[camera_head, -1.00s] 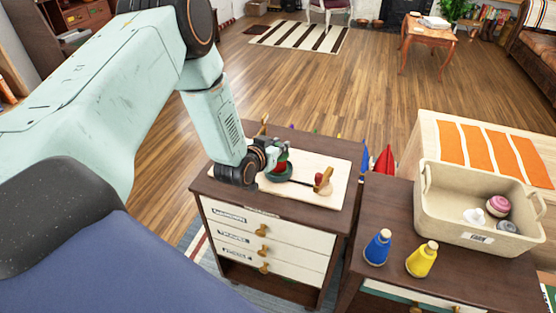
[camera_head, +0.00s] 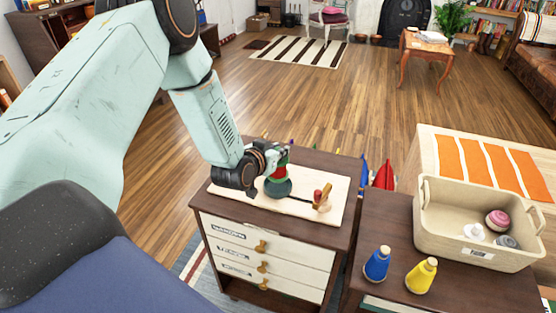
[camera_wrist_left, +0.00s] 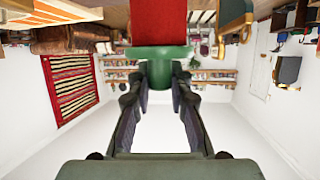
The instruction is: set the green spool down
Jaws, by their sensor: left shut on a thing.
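My left gripper (camera_head: 270,157) is shut on the green spool (camera_head: 281,172), which has a red middle and green ends. In the left wrist view, the left gripper (camera_wrist_left: 158,70) has its fingers on the spool's green end (camera_wrist_left: 160,53), with the red part beyond. The spool looks upright over a pale board (camera_head: 240,201) on the drawer cabinet. Its lower green disc (camera_head: 278,188) shows just above or on the board; I cannot tell if they touch. My right gripper is not in view.
A thin black rod and a tan wooden piece with a red knob (camera_head: 321,197) are close right of the spool. Blue (camera_head: 377,265) and yellow (camera_head: 421,276) cones stand on the right cabinet.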

